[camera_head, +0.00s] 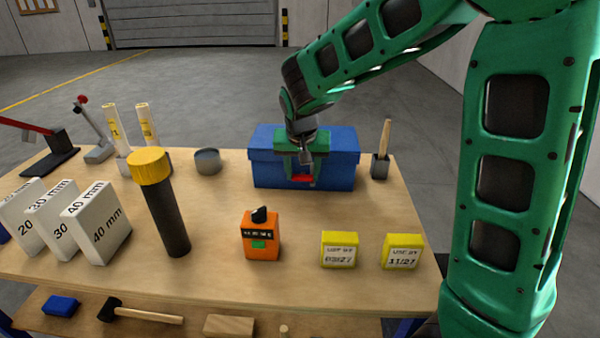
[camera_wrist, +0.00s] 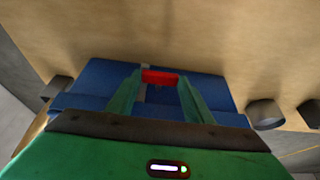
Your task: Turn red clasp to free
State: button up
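The red clasp (camera_head: 303,179) is on the front of a blue toolbox (camera_head: 263,170), near the middle. It also shows in the wrist view (camera_wrist: 160,77) as a short bar lying crosswise. My gripper (camera_head: 303,172) reaches down over the toolbox front. Its two green fingers are spread apart, and the clasp shows between their tips, which are close to its two ends. In the wrist view my gripper (camera_wrist: 160,82) frames the clasp. I cannot tell whether the fingertips touch it. The toolbox lid looks closed, and my gripper hides part of its middle.
A grey cup with a wooden-handled tool (camera_head: 381,160) stands right of the toolbox and a round grey tin (camera_head: 208,161) left. An orange device (camera_head: 261,238) and two yellow blocks (camera_head: 339,250) stand in front. The wooden tabletop (camera_head: 320,210) before the toolbox is clear.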

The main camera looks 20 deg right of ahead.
jog(key=shift+a, duration=0.15)
jog(key=shift+c, duration=0.4)
jog(key=shift+w+a+n+g+h, duration=0.2)
jog(key=shift+a+n+g+h, duration=0.15)
jog(key=shift+h, duration=0.75)
jog(key=shift+w+a+f+n+g+h, duration=0.15)
jog(key=shift+a+g+h, duration=0.1)
jog(key=shift+h, duration=0.45)
jog(key=shift+a+f+n+g+h, duration=0.15)
jog(key=shift+g+h, duration=0.1)
jog(key=shift+h, duration=0.45)
jog(key=shift+w+a+n+g+h, duration=0.15)
jog(key=shift+g+h, duration=0.1)
jog(key=shift+h, duration=0.45)
jog(key=o, duration=1.1)
jog(key=shift+c, duration=0.2)
jog(key=v, duration=1)
jog(key=shift+a+r, duration=0.2)
jog(key=shift+a, duration=0.15)
jog(key=shift+c, duration=0.6)
